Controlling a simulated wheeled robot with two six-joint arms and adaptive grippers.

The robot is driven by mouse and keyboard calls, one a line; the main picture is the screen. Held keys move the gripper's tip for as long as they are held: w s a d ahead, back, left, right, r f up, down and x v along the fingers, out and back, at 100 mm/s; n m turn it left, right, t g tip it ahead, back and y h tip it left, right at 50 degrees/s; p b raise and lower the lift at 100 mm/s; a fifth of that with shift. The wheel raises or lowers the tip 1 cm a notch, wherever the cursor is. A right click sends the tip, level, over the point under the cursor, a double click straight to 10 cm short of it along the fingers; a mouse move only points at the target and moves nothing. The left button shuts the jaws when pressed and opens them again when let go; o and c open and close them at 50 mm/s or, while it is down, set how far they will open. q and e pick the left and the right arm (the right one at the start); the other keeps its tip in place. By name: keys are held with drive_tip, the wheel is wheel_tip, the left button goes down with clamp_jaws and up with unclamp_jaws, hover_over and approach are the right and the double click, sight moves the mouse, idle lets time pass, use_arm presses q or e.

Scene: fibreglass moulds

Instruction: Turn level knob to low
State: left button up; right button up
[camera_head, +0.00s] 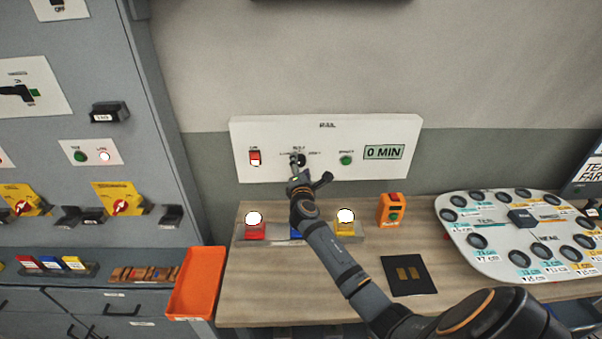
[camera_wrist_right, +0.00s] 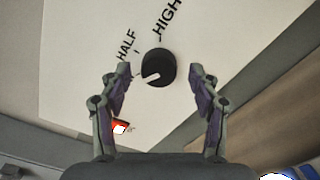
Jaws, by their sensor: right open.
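The level knob is a round black knob (camera_wrist_right: 158,66) with a white mark, on a white wall panel (camera_head: 240,135). In the wrist view the words HALF and HIGH are printed beside it; I see no LOW label there. The white mark points to the lower left of that view. My right gripper (camera_wrist_right: 161,74) is open, with a finger on each side of the knob in the picture; I see no contact. In the head view my right gripper (camera_head: 298,168) is at the panel, partly covering the knob (camera_head: 301,160). My left gripper is not in view.
The panel also has a red switch (camera_head: 255,158), a green button (camera_head: 346,160) and a display (camera_head: 384,152) reading 0 MIN.

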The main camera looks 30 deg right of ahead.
drive_tip(key=v, duration=1.1)
drive_tip(key=shift+s, duration=0.2)
